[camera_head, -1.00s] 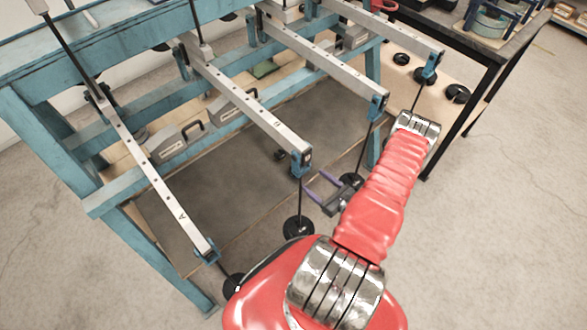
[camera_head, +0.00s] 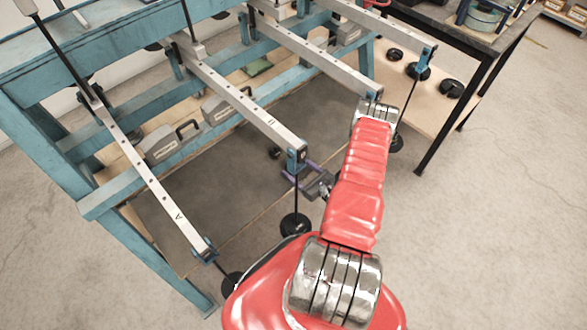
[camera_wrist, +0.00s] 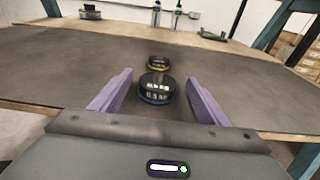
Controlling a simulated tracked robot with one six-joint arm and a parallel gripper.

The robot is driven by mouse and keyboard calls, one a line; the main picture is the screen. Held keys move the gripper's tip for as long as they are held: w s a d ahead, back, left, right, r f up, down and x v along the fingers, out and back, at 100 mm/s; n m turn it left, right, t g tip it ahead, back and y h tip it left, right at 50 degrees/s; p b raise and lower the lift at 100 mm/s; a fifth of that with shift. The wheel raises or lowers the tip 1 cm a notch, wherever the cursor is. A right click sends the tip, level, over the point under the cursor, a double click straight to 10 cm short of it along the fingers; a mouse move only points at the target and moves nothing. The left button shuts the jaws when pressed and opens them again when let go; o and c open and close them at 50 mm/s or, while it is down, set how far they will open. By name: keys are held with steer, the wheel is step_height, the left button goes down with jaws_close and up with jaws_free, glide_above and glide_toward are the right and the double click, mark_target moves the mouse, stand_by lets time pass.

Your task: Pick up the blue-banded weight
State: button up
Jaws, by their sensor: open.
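The blue-banded weight (camera_wrist: 156,90) is a dark round disc with a thin blue band and pale lettering. In the wrist view it stands on the dark shelf surface, between and just beyond the fingertips of my gripper (camera_wrist: 158,78). My gripper is open, with purple fingers at left and right and nothing held. A second dark weight with a yellowish band (camera_wrist: 159,62) stands just behind it. In the head view my gripper (camera_head: 299,170) is low beside the end of lever B; a small dark weight (camera_head: 275,153) shows left of it, its band too small to tell.
Lever B (camera_head: 250,117) ends in a blue bracket (camera_head: 297,158) close beside my gripper, with a rod and black hanging disc (camera_head: 295,225) below. Lever A (camera_head: 150,180) lies to the left. The shelf (camera_head: 215,185) is mostly clear. A black-legged table (camera_head: 455,40) stands at right.

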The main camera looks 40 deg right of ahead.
steer(key=shift+w+f, duration=0.1)
steer(key=shift+w, duration=0.45)
steer(key=shift+w+a+f, duration=0.1)
steer(key=shift+w+f, duration=0.1)
steer(key=shift+w, duration=0.65)
steer(key=shift+w+a+f, duration=0.1)
steer(key=shift+w+f, duration=0.05)
steer(key=shift+w, duration=0.7)
steer(key=shift+w+f, duration=0.2)
steer(key=shift+w, duration=0.65)
steer(key=shift+c, duration=0.6)
steer(key=c, duration=1.2)
